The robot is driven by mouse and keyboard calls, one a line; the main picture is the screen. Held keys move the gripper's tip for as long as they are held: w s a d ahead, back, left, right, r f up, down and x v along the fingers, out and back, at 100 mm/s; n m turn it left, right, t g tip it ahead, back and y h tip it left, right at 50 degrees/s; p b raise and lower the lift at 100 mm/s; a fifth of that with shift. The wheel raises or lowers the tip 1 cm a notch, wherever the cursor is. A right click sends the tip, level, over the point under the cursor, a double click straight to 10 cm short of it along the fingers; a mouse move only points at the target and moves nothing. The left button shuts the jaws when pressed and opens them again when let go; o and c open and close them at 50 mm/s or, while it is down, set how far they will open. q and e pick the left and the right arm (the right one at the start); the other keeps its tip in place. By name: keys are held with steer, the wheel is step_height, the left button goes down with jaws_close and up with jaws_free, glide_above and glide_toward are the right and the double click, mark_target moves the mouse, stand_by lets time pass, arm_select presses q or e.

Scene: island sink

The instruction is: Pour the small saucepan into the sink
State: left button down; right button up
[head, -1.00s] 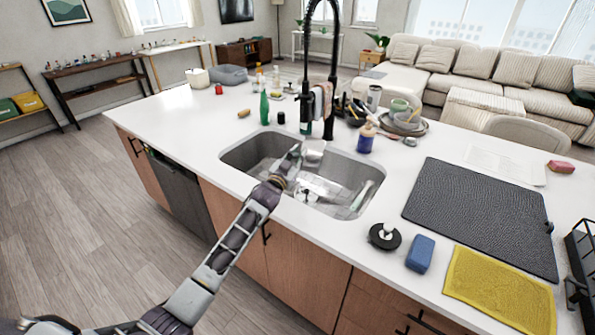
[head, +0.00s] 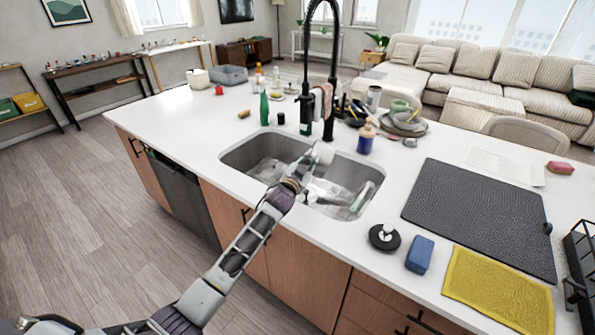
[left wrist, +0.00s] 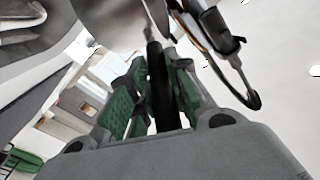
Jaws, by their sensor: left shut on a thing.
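My left gripper (head: 302,168) reaches over the sink (head: 233,157) from the front. It is shut on the dark handle of the small saucepan, which shows in the left wrist view between the green finger pads (left wrist: 153,100). The saucepan (head: 323,153) is a small pale, whitish shape just beyond the fingertips in the head view, over the sink near its back edge. Its grey metal body (left wrist: 110,20) shows at the top of the left wrist view, cut off by the frame. It looks tilted; its inside cannot be made out. My right gripper is not in view.
A tall black faucet (head: 332,90) stands behind the sink. A blue soap bottle (head: 366,140) and a green bottle (head: 264,109) stand on the back counter. Some items lie in the sink. A dark drying mat (head: 480,215), blue sponge (head: 420,254) and yellow cloth (head: 500,290) lie to the right.

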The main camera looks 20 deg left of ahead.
arm_select(q)
steer(key=shift+d+m, duration=0.25)
steer(key=shift+m, duration=0.05)
steer(key=shift+a, duration=0.1)
